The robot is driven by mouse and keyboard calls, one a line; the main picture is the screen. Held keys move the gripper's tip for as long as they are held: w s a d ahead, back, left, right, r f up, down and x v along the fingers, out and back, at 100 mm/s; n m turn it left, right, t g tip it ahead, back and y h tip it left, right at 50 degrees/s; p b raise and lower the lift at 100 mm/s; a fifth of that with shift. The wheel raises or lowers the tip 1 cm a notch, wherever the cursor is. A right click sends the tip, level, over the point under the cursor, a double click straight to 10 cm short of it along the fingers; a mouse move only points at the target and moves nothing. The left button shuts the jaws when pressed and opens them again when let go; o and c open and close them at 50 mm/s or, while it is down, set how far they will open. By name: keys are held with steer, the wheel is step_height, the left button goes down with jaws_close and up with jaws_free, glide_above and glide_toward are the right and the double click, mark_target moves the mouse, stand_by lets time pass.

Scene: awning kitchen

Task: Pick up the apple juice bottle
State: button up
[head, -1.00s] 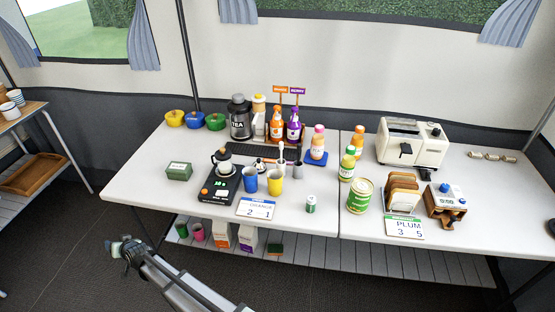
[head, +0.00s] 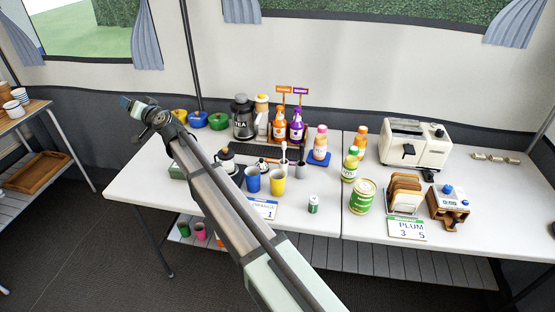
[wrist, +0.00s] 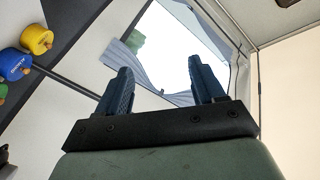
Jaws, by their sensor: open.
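Several small bottles stand near the middle of the long white table. One with a green label and pale cap (head: 350,164) looks most like the apple juice bottle, but its print is too small to read. An orange bottle (head: 360,141) stands behind it, and a pink-capped bottle (head: 320,145) stands to its left on a blue pad. My gripper (head: 126,102) is up at the left, beyond the table's left end and far from the bottles. In the wrist view my gripper (wrist: 162,82) is open and empty, facing the window; no bottle shows there.
A large green can (head: 363,196) stands in front of the green-labelled bottle. A bread rack (head: 404,190) and toaster (head: 414,140) are to the right. My arm crosses the table's left part and hides things there.

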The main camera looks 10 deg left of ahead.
steer(key=w+d+n+h, duration=0.1)
steer(key=w+d, duration=0.3)
steer(key=d, duration=0.4)
steer(key=w+d+n+h, duration=0.1)
steer(key=w+d, duration=0.4)
steer(key=d, duration=0.3)
steer(key=n+g+h, duration=0.1)
steer(key=g+h, duration=0.2)
steer(key=h, duration=0.7)
glide_toward(355, 149)
steer(key=x, duration=0.5)
steer(key=shift+w+a+f, duration=0.1)
steer(key=shift+w+a, duration=0.1)
steer(key=shift+a, duration=0.15)
steer(key=shift+d+x, duration=0.1)
steer(key=shift+x, duration=1.25)
steer(key=shift+d+x, duration=0.15)
steer(key=shift+x, duration=1.2)
steer(key=shift+s, duration=0.1)
steer(key=shift+c, duration=0.3)
jaws_close()
